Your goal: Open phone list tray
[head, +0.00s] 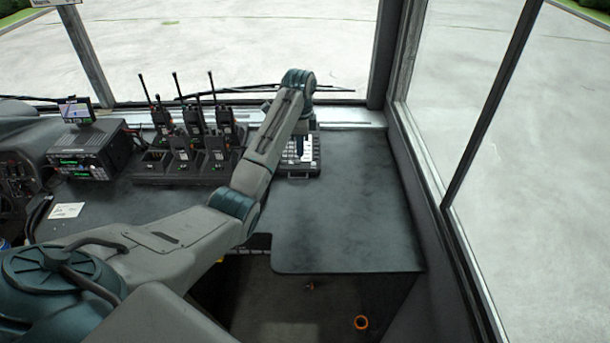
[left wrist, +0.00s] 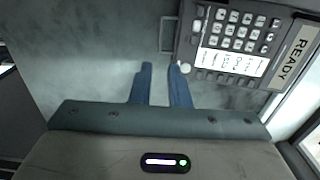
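The desk phone (left wrist: 225,40) is a dark unit with pale keys and a white printed list (left wrist: 233,63) along its lower side. It also shows on the counter in the head view (head: 308,166), partly hidden by my left arm. My left gripper (left wrist: 160,68) is open, its two blue fingers apart with bare counter between them. The right fingertip is beside a small pale round knob (left wrist: 186,67) at the phone's left edge near the list. I cannot tell whether they touch. In the head view the left gripper (head: 299,152) points down over the phone.
Several handheld radios stand in a charger rack (head: 180,172) left of the phone. A radio console (head: 90,152) with a small screen is farther left. The dark counter (head: 345,220) is clear to the right, up to the window wall.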

